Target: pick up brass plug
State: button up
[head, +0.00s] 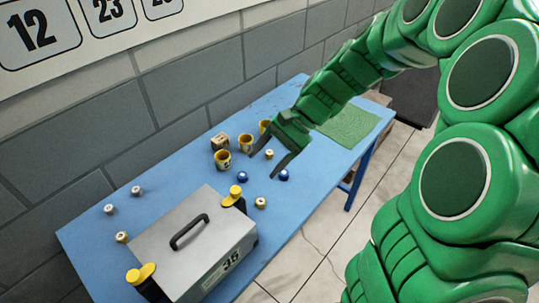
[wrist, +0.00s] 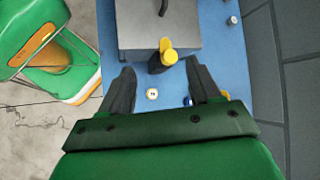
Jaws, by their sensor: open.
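Several small plugs with brass-coloured sides and pale tops stand on the blue table. One (head: 260,202) is beside the grey box's yellow-knobbed corner, another (head: 268,154) is near my gripper, and a third (head: 121,237) is left of the box. I cannot tell which is the one named. My gripper (head: 262,167) is open and empty above the table, pointing down toward the box side. In the wrist view, a pale-topped plug (wrist: 152,94) shows between the open fingers of my gripper (wrist: 160,68), lower down on the table.
The grey box (head: 205,240) has a black handle and yellow knobs (head: 236,191). Blue plugs (head: 283,175) and silver plugs (head: 136,190) stand apart. Yellow cups (head: 223,159) and a block (head: 220,141) are near the wall. A green mat (head: 350,126) covers the far end.

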jog(key=w+d+f+m+t+y, duration=0.2)
jog(key=w+f+m+y, duration=0.35)
jog(key=w, duration=0.75)
jog(key=m+t, duration=0.4)
jog(key=m, duration=0.4)
send_near(275, 158)
jog(key=a+r, duration=0.2)
jog(key=shift+s+a+r+n, duration=0.1)
jog(key=shift+a+r+n, duration=0.15)
jog(key=shift+r, duration=0.1)
jog(key=shift+h, duration=0.25)
jog(key=shift+w+x, duration=0.2)
jog(key=shift+x, duration=1.7)
jog(key=shift+w+x, duration=0.15)
jog(key=shift+x, duration=1.8)
jog(key=shift+d+f, duration=0.1)
jog(key=shift+d, duration=0.05)
grip_shut()
